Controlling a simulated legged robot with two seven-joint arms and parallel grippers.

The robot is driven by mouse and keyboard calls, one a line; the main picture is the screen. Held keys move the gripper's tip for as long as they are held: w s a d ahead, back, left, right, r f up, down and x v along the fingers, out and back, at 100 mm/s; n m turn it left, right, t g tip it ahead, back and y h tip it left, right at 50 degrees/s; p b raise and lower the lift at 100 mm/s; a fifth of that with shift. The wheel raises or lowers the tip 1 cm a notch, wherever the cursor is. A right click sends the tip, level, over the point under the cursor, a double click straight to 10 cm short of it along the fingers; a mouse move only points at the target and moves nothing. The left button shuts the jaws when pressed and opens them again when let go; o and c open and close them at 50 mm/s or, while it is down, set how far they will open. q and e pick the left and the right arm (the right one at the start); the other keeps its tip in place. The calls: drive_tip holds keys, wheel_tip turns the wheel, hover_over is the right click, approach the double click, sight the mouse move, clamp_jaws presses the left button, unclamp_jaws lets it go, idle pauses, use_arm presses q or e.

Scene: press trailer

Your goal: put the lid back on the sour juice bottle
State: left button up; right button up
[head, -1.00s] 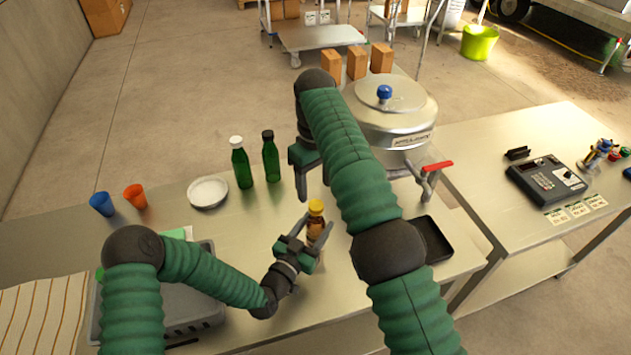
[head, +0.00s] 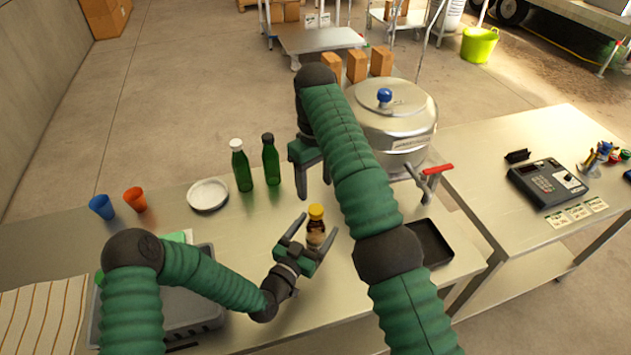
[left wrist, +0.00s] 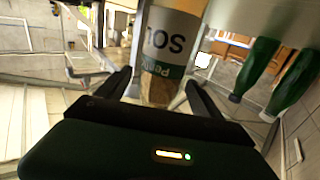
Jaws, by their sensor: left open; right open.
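A small brown bottle (head: 316,228) with a yellow cap on top stands upright on the steel table. My left gripper (head: 313,236) is open, with a finger on either side of the bottle. In the left wrist view, a bottle (left wrist: 165,65) with a white and green label, partly reading "SO", shows upside down between the open fingers. The rest of the label is cut off or turned away. My right gripper (head: 314,181) is open and empty above the table, behind the brown bottle. Its upper part is partly hidden by my right arm. I see no loose lid.
Two green bottles, one white-capped (head: 241,168) and one black-capped (head: 270,160), stand behind and left. A white dish (head: 208,194), blue cup (head: 101,206) and orange cup (head: 134,199) are farther left. A black tray (head: 432,243) and steel pot (head: 393,118) are right of the arm.

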wheel_tip(320, 180, down, 2)
drive_tip(key=shift+f+b, duration=0.15)
drive_tip(key=shift+b, duration=1)
use_arm(q)
drive_tip(key=v, duration=1.7)
drive_tip(key=shift+w, duration=0.1)
